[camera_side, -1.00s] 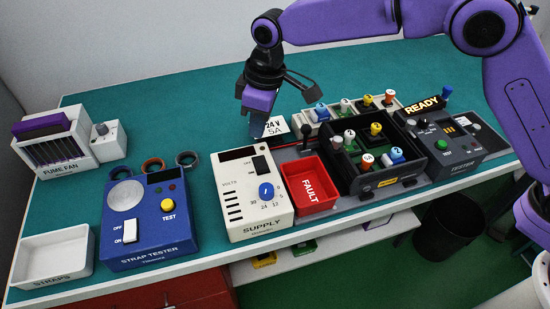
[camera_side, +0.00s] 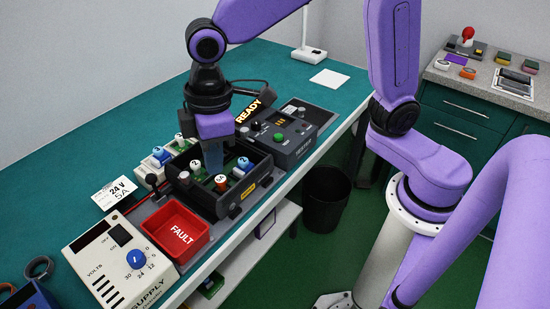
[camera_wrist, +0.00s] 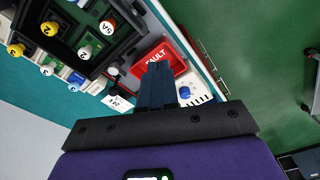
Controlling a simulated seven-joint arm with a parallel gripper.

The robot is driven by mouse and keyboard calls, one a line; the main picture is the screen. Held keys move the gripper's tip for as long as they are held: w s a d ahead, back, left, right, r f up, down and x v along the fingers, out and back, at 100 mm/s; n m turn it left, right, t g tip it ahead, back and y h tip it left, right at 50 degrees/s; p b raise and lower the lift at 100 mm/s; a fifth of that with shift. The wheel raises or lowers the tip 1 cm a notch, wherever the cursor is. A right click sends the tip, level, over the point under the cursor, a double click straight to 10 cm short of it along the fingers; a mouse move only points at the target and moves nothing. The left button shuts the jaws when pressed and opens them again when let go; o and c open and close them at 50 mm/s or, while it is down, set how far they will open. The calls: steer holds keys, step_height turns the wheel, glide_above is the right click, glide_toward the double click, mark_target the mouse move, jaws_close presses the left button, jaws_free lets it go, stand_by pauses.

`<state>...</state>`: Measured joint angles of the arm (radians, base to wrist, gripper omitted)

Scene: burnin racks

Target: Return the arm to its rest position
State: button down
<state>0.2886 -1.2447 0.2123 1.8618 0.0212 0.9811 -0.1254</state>
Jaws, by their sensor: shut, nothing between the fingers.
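My gripper (camera_side: 212,158) is shut and empty. In the side view it points down over the left part of the black rack (camera_side: 262,181), which holds several round-topped pieces. I cannot tell its exact height above the rack. In the wrist view the closed fingers (camera_wrist: 157,88) show dark blue, with nothing between them, in front of the red FAULT bin (camera_wrist: 165,58). My purple arm reaches in from its base at the right of the side view.
The SUPPLY box (camera_side: 122,262) and red FAULT bin (camera_side: 177,232) stand at the left. A black bin (camera_side: 325,198) stands on the floor. A grey counter (camera_side: 480,80) is at right.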

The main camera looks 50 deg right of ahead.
steer(key=s+d+f, duration=0.2)
steer(key=s+d, duration=1.4)
steer(key=d, duration=0.4)
steer(key=shift+s+f+h, duration=0.2)
steer(key=shift+s+h, duration=0.1)
